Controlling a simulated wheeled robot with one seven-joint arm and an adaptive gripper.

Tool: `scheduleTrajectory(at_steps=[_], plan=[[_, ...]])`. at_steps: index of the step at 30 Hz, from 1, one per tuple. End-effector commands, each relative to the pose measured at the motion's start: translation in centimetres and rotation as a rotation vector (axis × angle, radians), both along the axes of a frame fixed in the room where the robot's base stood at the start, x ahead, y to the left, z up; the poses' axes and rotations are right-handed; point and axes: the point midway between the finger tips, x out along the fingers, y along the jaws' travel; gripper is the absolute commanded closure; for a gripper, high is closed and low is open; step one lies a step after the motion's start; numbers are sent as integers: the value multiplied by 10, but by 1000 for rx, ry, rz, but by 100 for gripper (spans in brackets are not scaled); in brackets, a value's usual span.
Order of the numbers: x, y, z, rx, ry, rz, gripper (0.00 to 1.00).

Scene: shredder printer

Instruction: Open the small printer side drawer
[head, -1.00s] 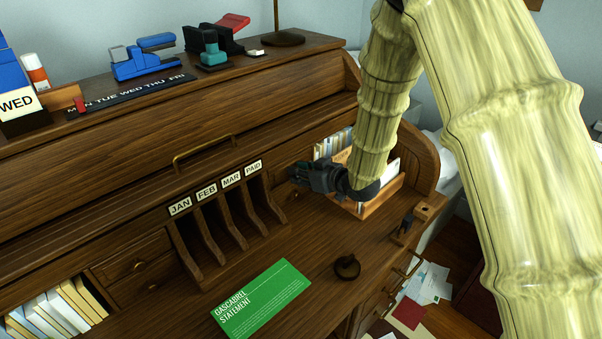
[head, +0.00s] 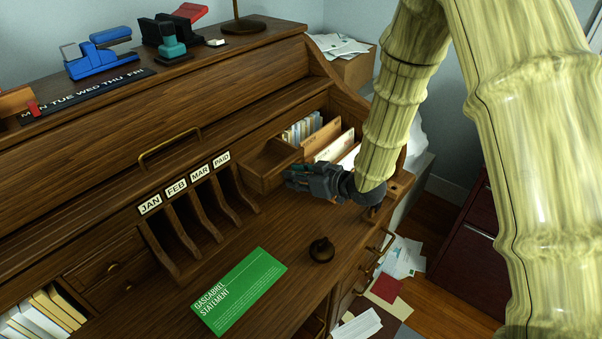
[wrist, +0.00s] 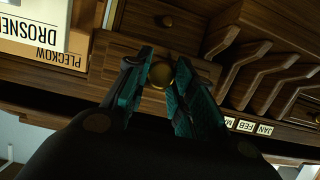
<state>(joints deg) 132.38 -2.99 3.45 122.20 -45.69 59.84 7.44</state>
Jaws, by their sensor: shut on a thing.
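The small wooden drawer (head: 262,182) stands partly pulled out of the desk, just right of the labelled slots, its open top showing in the head view. My gripper (head: 292,178) is at its front. In the wrist view the two teal fingers (wrist: 165,80) are shut on a round brass knob (wrist: 161,75) on the drawer front (wrist: 125,60). A second brass knob (wrist: 166,20) shows on another drawer front beyond it. My gripper hides most of the drawer front in the head view.
A holder with folders and envelopes (head: 322,140) stands right of the drawer. The PAID slot divider (head: 238,190) is close on the left. A dark round object (head: 321,250) and a green statement (head: 240,290) lie on the desktop below. The desktop between is clear.

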Motion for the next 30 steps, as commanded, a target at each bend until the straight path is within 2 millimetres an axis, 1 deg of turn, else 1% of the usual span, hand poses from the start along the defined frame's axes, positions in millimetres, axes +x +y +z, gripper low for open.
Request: scheduleTrajectory(at_steps=[5,6,9,20,23,26,30], plan=[[1,0,0,0,-2,-1,100],[1,0,1,0,-2,-1,68],[1,0,0,0,-1,0,53],[-1,-2,1,-1,-1,-1,53],[-6,-8,5,0,-2,-1,53],[-14,-17,10,0,-2,-1,53],[-30,-34,20,1,-1,-2,53]])
